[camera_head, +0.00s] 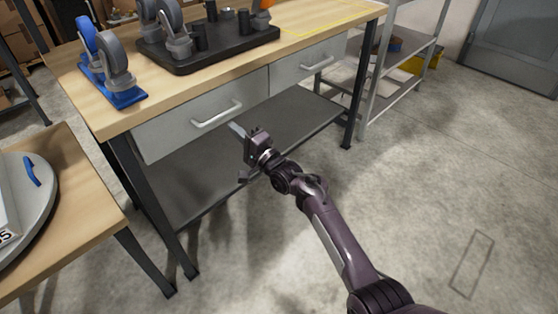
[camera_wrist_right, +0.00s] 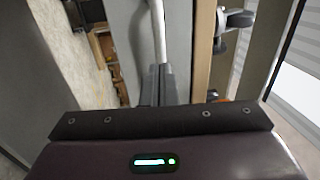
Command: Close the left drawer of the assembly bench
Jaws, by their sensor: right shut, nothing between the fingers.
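The assembly bench (camera_head: 75,75) has a wooden top and two light grey drawers side by side. The left drawer (camera_head: 165,131) carries a pale bar handle (camera_head: 217,113). Its front looks about flush under the tabletop; I cannot tell whether a small gap is left. My right gripper (camera_head: 237,130) is in front of this drawer, just below and right of the handle, shut and empty. In the right wrist view the shut fingers (camera_wrist_right: 161,86) point at the grey drawer front (camera_wrist_right: 179,30), with the handle (camera_wrist_right: 158,28) by their tips; contact is unclear. My left gripper is not in view.
The right drawer (camera_head: 290,72) looks shut. Casters on a blue base (camera_head: 125,98) and a black tray (camera_head: 190,65) stand on the bench. A lower shelf (camera_head: 190,190) lies beneath. A side table (camera_head: 90,205) is at left, a metal rack (camera_head: 385,105) at right. The floor at right is clear.

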